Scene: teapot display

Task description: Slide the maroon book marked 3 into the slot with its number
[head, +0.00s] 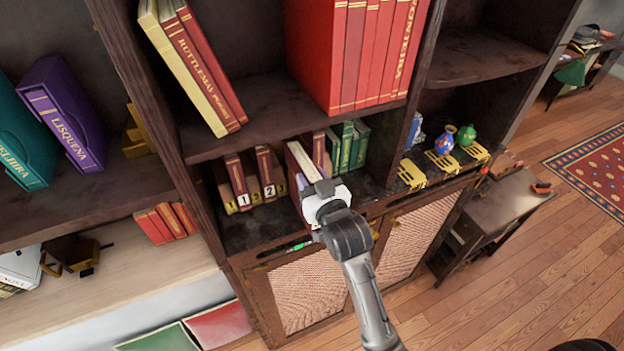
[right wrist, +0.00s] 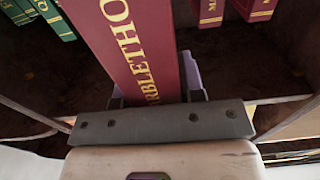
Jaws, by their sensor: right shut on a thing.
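My right gripper (head: 326,194) is shut on a maroon book (right wrist: 128,40) with gold spine lettering, in front of the middle shelf bay. In the head view this book (head: 305,165) shows a cream page edge, and my gripper hides its lower part. I cannot read a number on it. To its left, wooden slots carry number tags, including 1 (head: 243,199), 2 (head: 269,190) and 3 (head: 281,188). Maroon books stand at tag 1 (head: 236,174) and tag 2 (head: 264,163). The held book is apart from the tag 3 slot, to its right. My left gripper is not in view.
Green books (head: 347,145) stand right of the held book. The shelf board (head: 275,125) lies above, with large red books (head: 352,55) on it. A dark upright (head: 207,205) bounds the bay on the left. Yellow stands and vases (head: 445,140) fill the right bay.

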